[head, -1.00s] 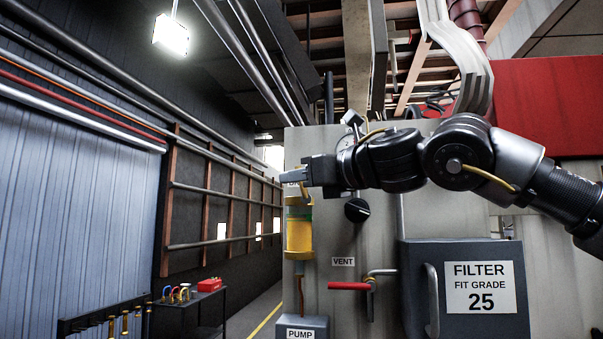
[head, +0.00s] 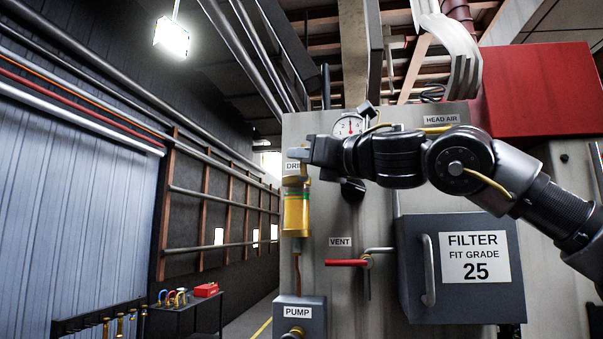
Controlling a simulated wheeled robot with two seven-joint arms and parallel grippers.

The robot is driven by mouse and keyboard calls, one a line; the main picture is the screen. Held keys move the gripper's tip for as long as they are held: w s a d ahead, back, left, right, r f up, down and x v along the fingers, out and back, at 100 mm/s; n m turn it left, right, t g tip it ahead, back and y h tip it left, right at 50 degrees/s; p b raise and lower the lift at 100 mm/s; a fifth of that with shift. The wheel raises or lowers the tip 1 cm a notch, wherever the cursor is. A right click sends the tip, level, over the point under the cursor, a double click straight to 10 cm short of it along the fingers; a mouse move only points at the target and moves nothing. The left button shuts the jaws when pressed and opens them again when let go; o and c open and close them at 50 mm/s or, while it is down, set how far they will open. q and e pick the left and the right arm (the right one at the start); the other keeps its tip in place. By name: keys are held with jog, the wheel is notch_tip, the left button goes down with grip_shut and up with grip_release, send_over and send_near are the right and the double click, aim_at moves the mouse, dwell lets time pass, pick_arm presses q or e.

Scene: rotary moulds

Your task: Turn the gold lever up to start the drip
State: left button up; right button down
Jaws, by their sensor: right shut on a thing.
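A drip oiler (head: 297,213) with a clear amber body and a green band stands upright on the left of the grey machine panel, under the partly covered DRIP label (head: 291,167). My right gripper (head: 299,153) reaches in from the right and is shut at the top of this oiler, beside the label. The gold lever is hidden by the jaws, so its angle cannot be told. My left gripper is not in view.
A red-handled VENT lever (head: 345,263) lies level below my right arm. A black knob (head: 353,190) and a dial gauge (head: 348,125) sit close to the arm. The FILTER box (head: 462,270) juts out at right. The PUMP box (head: 299,318) stands below the oiler.

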dwell(0.3)
jog(key=c, duration=1.5)
grip_release()
jog(key=shift+s+d+f, duration=0.1)
jog(key=shift+s+d, duration=0.05)
jog(key=shift+b+v, duration=2.7)
jog(key=shift+v, duration=2.55)
